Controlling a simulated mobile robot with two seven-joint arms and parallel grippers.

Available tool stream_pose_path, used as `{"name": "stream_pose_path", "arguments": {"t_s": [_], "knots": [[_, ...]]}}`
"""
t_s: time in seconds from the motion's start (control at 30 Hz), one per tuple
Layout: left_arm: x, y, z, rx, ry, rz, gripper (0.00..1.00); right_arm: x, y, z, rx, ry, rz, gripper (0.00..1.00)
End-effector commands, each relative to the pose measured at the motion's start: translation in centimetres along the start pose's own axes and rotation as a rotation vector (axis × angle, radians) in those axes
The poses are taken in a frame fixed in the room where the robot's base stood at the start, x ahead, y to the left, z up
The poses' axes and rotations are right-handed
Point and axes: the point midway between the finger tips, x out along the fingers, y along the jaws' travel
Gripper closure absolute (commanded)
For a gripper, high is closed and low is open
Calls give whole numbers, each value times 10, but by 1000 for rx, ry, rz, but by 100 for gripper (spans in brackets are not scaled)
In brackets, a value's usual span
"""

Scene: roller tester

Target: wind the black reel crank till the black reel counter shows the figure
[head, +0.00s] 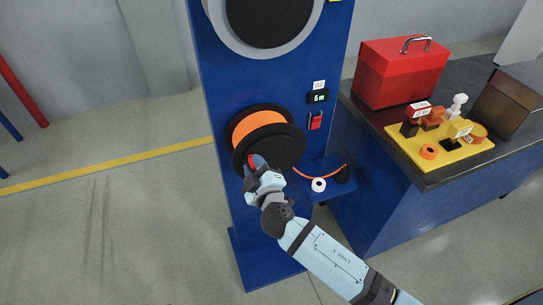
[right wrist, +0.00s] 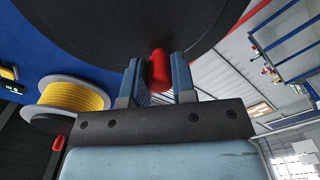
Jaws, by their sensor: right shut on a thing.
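The black reel (head: 268,138), with orange line wound between its black flanges, sits on the front of a blue column. Its red crank knob (head: 251,161) is at the lower left of the front flange. My right gripper (head: 254,168) is shut on this knob. In the right wrist view the red knob (right wrist: 158,68) stands between the two blue fingers, with the dark flange (right wrist: 125,30) behind it. The counter (head: 318,97), right of the reel, has small lit green figures that look like "5 m". My left gripper is not in view.
A red switch (head: 316,121) is below the counter. A small shelf with a white roll (head: 319,185) is at the lower right. A bench on the right holds a red toolbox (head: 400,72) and a yellow tray (head: 455,152). The floor at left is clear.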

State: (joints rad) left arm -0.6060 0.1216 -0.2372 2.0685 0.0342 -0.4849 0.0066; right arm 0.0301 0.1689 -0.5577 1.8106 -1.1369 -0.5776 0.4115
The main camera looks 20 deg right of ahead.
Motion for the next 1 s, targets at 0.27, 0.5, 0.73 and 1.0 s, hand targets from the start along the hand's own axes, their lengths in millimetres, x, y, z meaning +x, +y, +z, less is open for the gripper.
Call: {"name": "stream_pose_path", "arguments": {"t_s": [0.27,0.5,0.73,1.0], "knots": [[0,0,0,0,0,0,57,0,-1,1,-11,-2,0,99],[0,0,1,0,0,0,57,0,-15,8,-241,-2,-1,99],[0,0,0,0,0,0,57,0,-25,13,-413,-2,0,99],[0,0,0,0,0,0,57,0,-26,14,-423,-3,0,99]]}}
